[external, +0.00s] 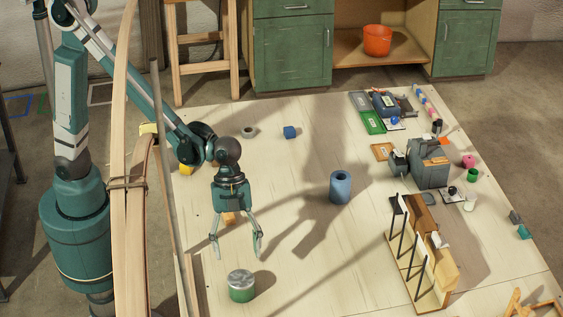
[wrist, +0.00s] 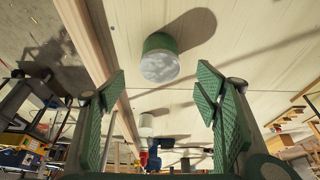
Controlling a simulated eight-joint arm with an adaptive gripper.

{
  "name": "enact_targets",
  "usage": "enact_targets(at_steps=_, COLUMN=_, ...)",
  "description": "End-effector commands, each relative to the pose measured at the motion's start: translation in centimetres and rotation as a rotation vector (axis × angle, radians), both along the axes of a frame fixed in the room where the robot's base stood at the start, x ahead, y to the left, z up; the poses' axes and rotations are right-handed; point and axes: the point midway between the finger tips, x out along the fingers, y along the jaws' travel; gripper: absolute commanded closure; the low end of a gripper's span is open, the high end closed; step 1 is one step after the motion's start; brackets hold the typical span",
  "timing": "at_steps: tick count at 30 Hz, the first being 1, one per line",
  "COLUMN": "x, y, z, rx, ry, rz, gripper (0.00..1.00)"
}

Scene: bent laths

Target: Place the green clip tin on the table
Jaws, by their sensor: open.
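The green clip tin (external: 241,286) stands on the pale wooden table (external: 330,270) near its front edge. It has a green side and a greyish metal lid. It also shows in the wrist view (wrist: 160,58), above the middle, between and beyond the fingers. My gripper (external: 236,247) is open and empty, hanging above the table a little behind the tin. Its two green-padded fingers (wrist: 160,105) stand wide apart in the wrist view. Nothing touches the tin.
A blue cylinder (external: 340,187) stands right of my gripper. Bent laths (external: 131,200) rise along the left table edge. A wooden rack with dark rods (external: 418,265) and a grey machine (external: 428,163) stand at the right. The table between the tin and the rack is clear.

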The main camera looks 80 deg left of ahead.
Motion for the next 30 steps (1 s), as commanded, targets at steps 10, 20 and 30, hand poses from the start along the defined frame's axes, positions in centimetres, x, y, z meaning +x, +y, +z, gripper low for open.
enact_targets(at_steps=10, x=0.0, y=0.0, z=0.0, rx=0.0, ry=0.0, rz=0.0, gripper=0.38)
enact_targets(at_steps=20, x=0.1, y=0.4, z=0.3, rx=0.001, ry=-0.001, rz=0.017, gripper=0.38)
enact_targets(at_steps=30, x=0.5, y=4.7, z=3.3, rx=0.01, ry=-0.013, rz=0.184, gripper=0.38)
